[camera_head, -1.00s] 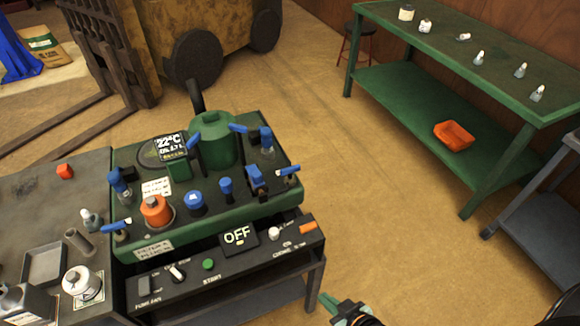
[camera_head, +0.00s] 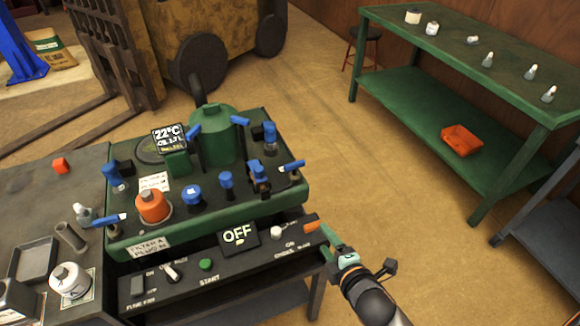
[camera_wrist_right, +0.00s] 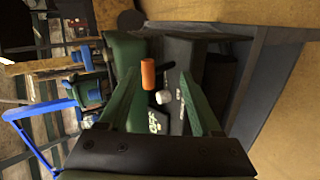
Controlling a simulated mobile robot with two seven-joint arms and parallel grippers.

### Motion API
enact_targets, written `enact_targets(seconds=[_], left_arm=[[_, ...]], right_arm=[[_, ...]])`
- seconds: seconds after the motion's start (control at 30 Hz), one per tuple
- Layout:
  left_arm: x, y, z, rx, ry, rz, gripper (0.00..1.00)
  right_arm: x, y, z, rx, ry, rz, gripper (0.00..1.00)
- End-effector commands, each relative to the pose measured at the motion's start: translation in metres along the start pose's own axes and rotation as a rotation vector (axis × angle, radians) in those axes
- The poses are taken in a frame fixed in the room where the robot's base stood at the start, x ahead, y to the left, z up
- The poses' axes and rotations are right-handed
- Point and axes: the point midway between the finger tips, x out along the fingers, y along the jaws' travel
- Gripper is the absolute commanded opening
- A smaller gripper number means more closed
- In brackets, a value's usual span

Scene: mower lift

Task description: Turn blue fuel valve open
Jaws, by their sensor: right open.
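A green machine (camera_head: 285,205) carries several blue levers and knobs on its top; I cannot tell which is the fuel valve. One blue lever (camera_head: 292,166) sticks out at its right edge, another (camera_head: 109,219) at its left front, and others (camera_head: 240,121) stand at the back. Blue parts also show in the right wrist view (camera_wrist_right: 88,92). My right gripper (camera_head: 330,240) is open and empty, beside the right end of the front panel, close to an orange handle (camera_head: 312,226). In the wrist view this handle (camera_wrist_right: 148,74) appears between the fingers (camera_wrist_right: 160,95). My left gripper is not in view.
The black front panel (camera_head: 190,285) has an OFF display (camera_head: 238,236), a green start button (camera_head: 206,264) and a white knob (camera_head: 277,231). A grey table (camera_head: 35,205) adjoins at left. A green workbench (camera_head: 412,95) stands at the back right. Floor between is clear.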

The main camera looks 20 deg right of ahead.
Motion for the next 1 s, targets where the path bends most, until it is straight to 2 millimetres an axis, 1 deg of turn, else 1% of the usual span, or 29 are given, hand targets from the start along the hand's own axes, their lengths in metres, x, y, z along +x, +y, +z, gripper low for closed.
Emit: enact_targets(seconds=[0.03, 0.1, 0.17, 0.2, 0.27, 0.3, 0.4, 0.5, 0.6, 0.77, 0.87, 1.0], left_arm=[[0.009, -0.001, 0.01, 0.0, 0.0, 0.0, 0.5], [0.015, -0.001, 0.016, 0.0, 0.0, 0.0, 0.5], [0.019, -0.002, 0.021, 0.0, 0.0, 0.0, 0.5], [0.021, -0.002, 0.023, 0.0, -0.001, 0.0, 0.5], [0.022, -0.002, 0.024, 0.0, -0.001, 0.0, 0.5], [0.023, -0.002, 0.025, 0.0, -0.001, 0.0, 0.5], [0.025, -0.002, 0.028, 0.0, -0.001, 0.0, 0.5], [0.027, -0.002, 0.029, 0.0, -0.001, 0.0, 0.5], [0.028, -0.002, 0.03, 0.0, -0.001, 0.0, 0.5], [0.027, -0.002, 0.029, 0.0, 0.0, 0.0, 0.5], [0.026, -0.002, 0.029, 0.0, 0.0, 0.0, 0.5], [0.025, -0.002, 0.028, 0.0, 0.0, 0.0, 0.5]], right_arm=[[0.012, 0.009, 0.003, -0.16, -0.017, 0.048, 0.72], [0.021, 0.028, 0.007, -0.388, -0.052, 0.102, 0.8], [0.027, 0.044, 0.009, -0.577, -0.087, 0.146, 0.87], [0.03, 0.054, 0.009, -0.703, -0.11, 0.175, 0.91], [0.035, 0.068, 0.007, -0.888, -0.139, 0.222, 0.98], [0.038, 0.076, 0.004, -1.007, -0.158, 0.251, 1.0], [0.043, 0.093, -0.005, -1.272, -0.204, 0.322, 1.0], [0.047, 0.104, -0.012, -1.468, -0.245, 0.371, 1.0], [0.048, 0.11, -0.016, -1.583, -0.274, 0.398, 1.0], [0.055, 0.116, -0.019, -1.629, -0.286, 0.409, 1.0], [0.066, 0.122, -0.02, -1.627, -0.286, 0.409, 1.0], [0.089, 0.132, -0.022, -1.624, -0.286, 0.408, 1.0]])
